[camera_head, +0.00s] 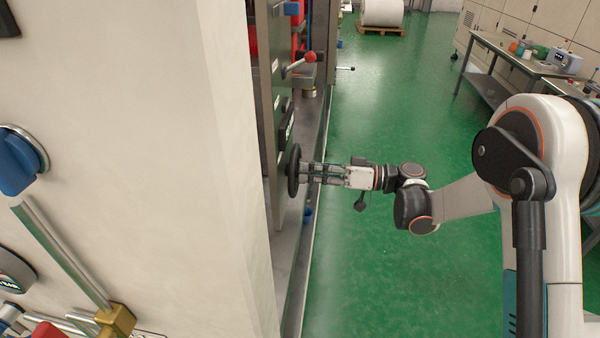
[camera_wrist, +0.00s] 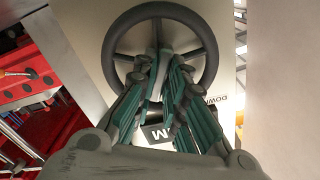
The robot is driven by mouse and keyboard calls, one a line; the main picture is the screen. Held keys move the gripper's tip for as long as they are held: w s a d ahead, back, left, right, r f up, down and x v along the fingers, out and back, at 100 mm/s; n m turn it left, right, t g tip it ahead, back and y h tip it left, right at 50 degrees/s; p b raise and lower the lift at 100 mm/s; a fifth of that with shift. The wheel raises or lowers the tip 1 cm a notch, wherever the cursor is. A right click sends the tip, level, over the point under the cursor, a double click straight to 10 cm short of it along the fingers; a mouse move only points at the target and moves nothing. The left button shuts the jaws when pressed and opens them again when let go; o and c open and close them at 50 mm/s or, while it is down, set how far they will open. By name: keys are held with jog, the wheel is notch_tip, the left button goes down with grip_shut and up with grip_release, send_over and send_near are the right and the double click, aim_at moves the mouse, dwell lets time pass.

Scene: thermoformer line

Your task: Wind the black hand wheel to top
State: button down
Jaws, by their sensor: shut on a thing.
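The black hand wheel (camera_head: 293,171) is mounted on the side of the machine, edge-on in the head view. In the wrist view the wheel (camera_wrist: 116,31) faces me, with its rim, spokes and hub. My gripper (camera_head: 304,172) reaches it from the right. In the wrist view my gripper's fingers (camera_wrist: 165,62) are shut at the lower middle of the wheel, around its grey handle or hub piece; the fingers hide the exact contact. A label below the wheel is partly hidden, with letters reading "DOWN" to the right.
A red-knobbed lever (camera_head: 308,58) juts from the machine above the wheel. A large pale cabinet wall (camera_head: 225,180) fills the left. The green floor (camera_head: 390,280) to the right is open. A workbench (camera_head: 520,62) stands at the back right.

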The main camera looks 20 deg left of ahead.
jog(key=n+b, duration=0.1)
jog(key=n, duration=0.3)
jog(key=shift+n, duration=0.4)
jog(key=n, duration=0.4)
jog(key=shift+n+b, duration=0.35)
jog(key=shift+n, duration=0.05)
jog(key=n, duration=0.4)
jog(key=shift+n, duration=0.4)
